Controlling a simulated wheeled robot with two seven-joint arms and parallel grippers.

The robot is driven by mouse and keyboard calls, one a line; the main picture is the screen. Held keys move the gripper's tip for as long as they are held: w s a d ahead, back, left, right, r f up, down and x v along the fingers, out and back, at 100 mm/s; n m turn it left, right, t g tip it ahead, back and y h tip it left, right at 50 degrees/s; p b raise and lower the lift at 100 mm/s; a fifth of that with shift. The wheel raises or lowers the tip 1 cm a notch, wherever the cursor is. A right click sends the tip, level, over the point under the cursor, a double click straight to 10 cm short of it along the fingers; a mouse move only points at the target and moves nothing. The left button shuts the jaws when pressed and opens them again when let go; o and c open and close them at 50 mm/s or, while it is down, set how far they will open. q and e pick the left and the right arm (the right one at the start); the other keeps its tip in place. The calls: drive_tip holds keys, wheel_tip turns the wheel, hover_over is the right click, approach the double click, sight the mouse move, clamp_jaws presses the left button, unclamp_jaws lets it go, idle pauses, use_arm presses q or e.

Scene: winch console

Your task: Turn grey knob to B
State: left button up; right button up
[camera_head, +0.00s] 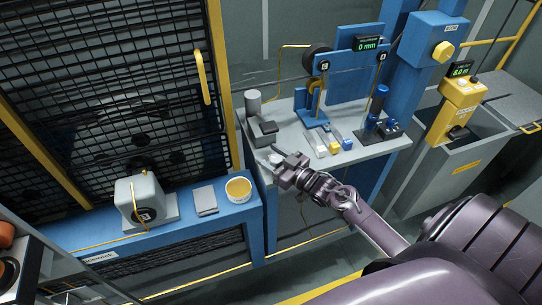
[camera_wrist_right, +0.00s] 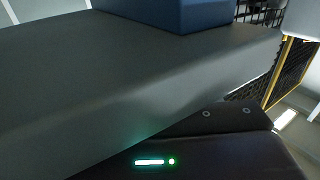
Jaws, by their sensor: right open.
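My right gripper (camera_head: 274,158) is open at the left front corner of the grey console top (camera_head: 290,133), beside a small pale grey piece that may be the grey knob; its fingers partly cover it. I cannot tell whether they touch it. No B mark can be read. A grey cylinder (camera_head: 253,103) stands behind, at the back left of the console top, next to a dark-topped grey block (camera_head: 263,130). My left gripper is not in view.
A blue winch stand (camera_head: 312,118) and several small blocks and levers occupy the console's middle and right. A blue ledge to the left bears a yellow-filled cup (camera_head: 238,188) and a grey-white housing (camera_head: 139,196). A mesh fence (camera_head: 110,90) stands behind the ledge.

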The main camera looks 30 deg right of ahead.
drive_tip(key=c, duration=1)
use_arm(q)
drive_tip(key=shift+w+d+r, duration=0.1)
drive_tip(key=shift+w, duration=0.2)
use_arm(e)
drive_tip(key=shift+o, duration=0.2)
drive_tip(key=shift+r+m+h+p, duration=0.15)
drive_tip(key=shift+m+h+p, duration=0.6)
drive_tip(key=shift+h, duration=0.35)
drive_tip(key=m+h, duration=0.1)
drive_tip(key=h, duration=0.1)
drive_tip(key=m+h+p, duration=0.1)
drive_tip(key=shift+d+t+h, duration=0.2)
drive_tip(key=shift+t+h, duration=0.1)
drive_tip(key=shift+h, duration=0.1)
drive_tip(key=m+h, duration=0.2)
drive_tip(key=h, duration=0.1)
drive_tip(key=shift+d+f+m, duration=0.2)
drive_tip(key=shift+m, duration=0.15)
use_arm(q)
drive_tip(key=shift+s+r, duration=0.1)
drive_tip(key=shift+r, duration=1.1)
use_arm(e)
drive_tip(key=shift+d+m+g+h, duration=0.15)
drive_tip(key=shift+m+g+h, duration=0.45)
drive_tip(key=shift+h, duration=0.5)
drive_tip(key=shift+d+m+g+h, duration=0.15)
drive_tip(key=shift+m+g+h, duration=0.45)
drive_tip(key=shift+h, duration=0.5)
